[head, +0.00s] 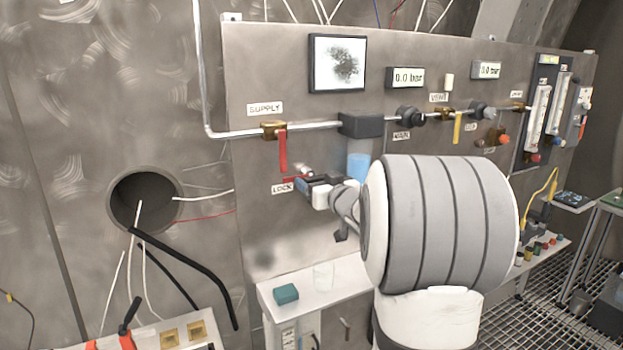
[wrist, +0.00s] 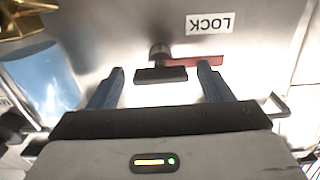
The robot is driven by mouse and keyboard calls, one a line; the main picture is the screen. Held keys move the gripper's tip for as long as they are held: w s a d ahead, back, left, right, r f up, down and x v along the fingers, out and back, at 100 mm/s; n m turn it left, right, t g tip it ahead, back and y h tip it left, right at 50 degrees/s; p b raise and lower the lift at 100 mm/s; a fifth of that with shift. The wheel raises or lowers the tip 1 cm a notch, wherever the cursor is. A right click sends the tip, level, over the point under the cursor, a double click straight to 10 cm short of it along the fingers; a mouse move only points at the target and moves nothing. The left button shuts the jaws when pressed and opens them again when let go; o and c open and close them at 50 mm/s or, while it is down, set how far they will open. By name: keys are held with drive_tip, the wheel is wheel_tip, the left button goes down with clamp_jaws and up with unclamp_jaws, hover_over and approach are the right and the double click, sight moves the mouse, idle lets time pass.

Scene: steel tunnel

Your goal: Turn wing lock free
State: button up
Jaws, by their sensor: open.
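The wing lock (wrist: 160,74) is a dark flat bar on a short round post on the steel panel. In the wrist view it lies crosswise between the two blue fingers of my gripper (wrist: 161,72). The fingers are open, with a gap between each finger and the bar's ends. A red strip (wrist: 208,60) runs along the panel behind the bar, towards the upside-down LOCK label (wrist: 210,23). In the head view my gripper (head: 303,184) is at the panel beside the LOCK label (head: 282,188), and the wing itself is mostly hidden there.
A red-handled SUPPLY valve (head: 282,150) hangs just above the lock. A blue cylinder (head: 358,166) is close to the right.

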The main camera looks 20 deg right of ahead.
drive_tip(key=shift+w, duration=0.75)
